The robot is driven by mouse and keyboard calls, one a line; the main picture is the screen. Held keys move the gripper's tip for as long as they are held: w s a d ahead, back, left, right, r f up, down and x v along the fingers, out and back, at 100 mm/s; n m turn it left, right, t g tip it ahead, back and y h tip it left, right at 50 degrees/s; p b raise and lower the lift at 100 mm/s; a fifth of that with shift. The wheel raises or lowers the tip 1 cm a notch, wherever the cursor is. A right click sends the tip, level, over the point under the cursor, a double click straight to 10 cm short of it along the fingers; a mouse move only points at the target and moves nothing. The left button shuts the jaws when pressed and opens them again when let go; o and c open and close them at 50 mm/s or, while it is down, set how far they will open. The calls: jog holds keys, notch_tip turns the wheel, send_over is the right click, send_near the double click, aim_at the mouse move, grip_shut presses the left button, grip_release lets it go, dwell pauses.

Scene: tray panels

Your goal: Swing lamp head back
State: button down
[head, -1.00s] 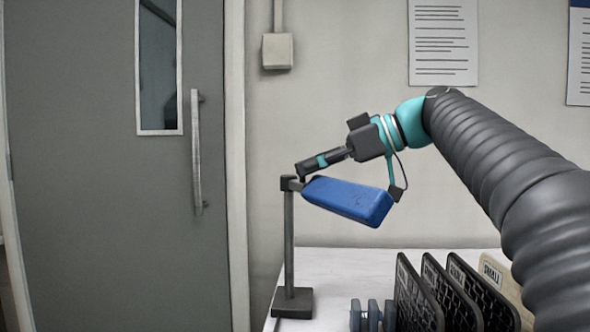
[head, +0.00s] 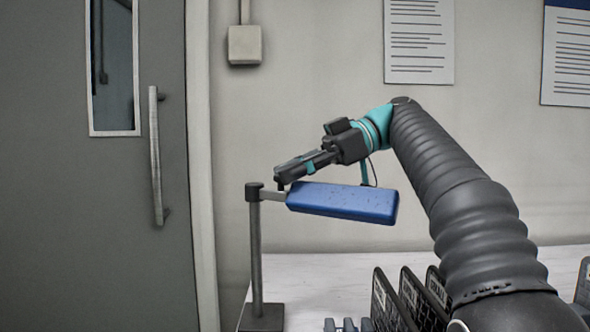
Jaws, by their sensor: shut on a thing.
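The lamp head (head: 342,203) is a long blue block on a short grey arm, joined to the top of a grey post (head: 256,245) with a dark square base (head: 260,318). It hangs out to the right of the post, above the white table. My gripper (head: 280,183) is at the post end of the lamp head, by the short arm, and is shut on the lamp. Its fingertips are small and partly merge with the lamp here, so the exact contact point is hard to see.
Dark upright tray panels (head: 390,300) stand in a row on the white table (head: 330,280) at the lower right, below the lamp head. A grey door (head: 60,200) with a long handle is on the left. The wall behind carries a switch box and paper notices.

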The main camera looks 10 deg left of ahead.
jog(key=c, duration=1)
grip_release()
jog(key=shift+s, duration=0.1)
